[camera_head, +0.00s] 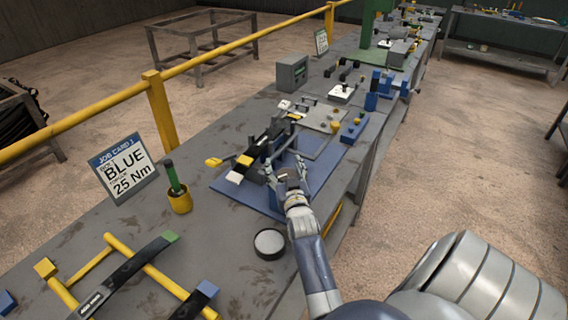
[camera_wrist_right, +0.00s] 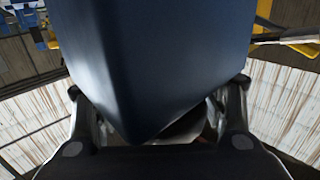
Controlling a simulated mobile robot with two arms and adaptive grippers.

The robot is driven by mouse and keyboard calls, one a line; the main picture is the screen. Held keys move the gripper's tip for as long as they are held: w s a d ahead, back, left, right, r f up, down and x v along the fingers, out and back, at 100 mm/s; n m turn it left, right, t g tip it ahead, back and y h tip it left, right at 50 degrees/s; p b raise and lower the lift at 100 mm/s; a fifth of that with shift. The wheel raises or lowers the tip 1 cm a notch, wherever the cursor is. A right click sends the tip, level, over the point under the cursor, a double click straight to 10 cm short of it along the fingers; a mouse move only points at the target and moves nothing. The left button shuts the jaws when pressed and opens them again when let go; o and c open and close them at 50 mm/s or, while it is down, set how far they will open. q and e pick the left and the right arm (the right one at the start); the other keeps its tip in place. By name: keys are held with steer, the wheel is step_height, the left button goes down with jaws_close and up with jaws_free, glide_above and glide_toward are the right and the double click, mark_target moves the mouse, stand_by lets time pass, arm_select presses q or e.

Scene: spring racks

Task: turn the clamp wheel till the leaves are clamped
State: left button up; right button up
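The leaves (camera_head: 256,150) are a dark stack with yellow and pale ends, lying slantwise in a clamp fixture on a blue base plate (camera_head: 231,188). My right gripper (camera_head: 286,166) is at the near right side of this fixture, its fingers spread apart. In the right wrist view a large dark blue body (camera_wrist_right: 160,50) fills the space before and between the fingers; I cannot tell whether they touch it. I cannot make out the clamp wheel; the fingers and fixture parts crowd that spot. My left gripper is not in view.
A round dish (camera_head: 269,242) sits on the bench in front of the fixture. A yellow cup with a green-handled tool (camera_head: 178,198) and a job card sign (camera_head: 124,168) stand to the left. A yellow-ended rack (camera_head: 125,270) lies nearer. More fixtures stand farther along the bench.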

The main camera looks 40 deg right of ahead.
steer(key=v, duration=0.7)
steer(key=shift+s+a, duration=0.15)
steer(key=shift+s, duration=0.1)
